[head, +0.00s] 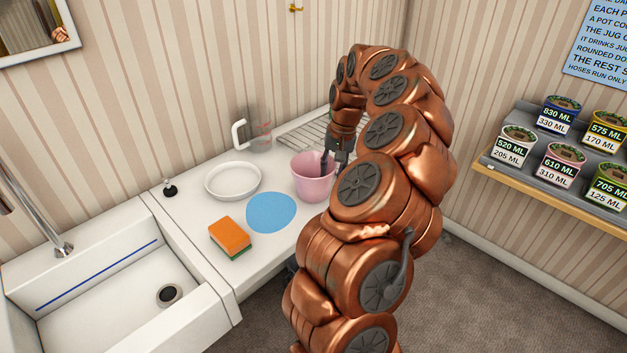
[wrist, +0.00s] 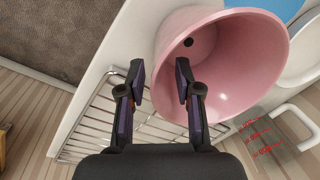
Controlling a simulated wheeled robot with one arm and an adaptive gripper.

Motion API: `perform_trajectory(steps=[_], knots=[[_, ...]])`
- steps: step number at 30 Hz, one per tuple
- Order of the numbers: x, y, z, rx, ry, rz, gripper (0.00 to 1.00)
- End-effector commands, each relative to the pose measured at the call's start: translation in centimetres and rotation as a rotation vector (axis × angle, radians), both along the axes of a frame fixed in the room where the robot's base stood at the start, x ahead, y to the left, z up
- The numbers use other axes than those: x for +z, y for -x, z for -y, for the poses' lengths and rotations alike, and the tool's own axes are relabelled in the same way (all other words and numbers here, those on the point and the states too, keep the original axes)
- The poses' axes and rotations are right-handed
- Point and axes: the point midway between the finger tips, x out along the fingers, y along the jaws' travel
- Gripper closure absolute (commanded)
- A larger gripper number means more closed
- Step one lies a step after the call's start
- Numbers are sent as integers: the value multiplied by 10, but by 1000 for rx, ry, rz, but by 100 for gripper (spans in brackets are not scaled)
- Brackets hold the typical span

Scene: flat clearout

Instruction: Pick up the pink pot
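An empty pink pot (head: 313,184) stands upright on the white counter, partly hidden by my arm. In the wrist view the pink pot (wrist: 245,60) shows its open mouth and a dark hole in its bottom. My gripper (wrist: 160,82) is open at the pot's near rim. One finger is over the pot's inside and the other is outside its wall, with the rim between them. I see no clear contact. My gripper also shows in the head view (head: 333,163) at the pot's right rim.
A wire rack (head: 305,130) and a clear jug (head: 261,137) are behind the pot. A white dish (head: 232,181), a blue disc (head: 271,213) and an orange sponge (head: 230,234) lie left. A shelf (head: 560,192) at right holds several labelled pots, one pink (head: 562,165).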

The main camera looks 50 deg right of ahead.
Motion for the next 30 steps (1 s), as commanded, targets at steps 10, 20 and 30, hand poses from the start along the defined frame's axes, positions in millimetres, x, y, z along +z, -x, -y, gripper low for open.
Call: perform_trajectory(steps=[10, 20, 30], knots=[[-38, -2, -6, -3, -1, 0, 66], [-45, -3, -6, -4, 0, 2, 70], [-45, -3, -6, -4, 0, 2, 100]])
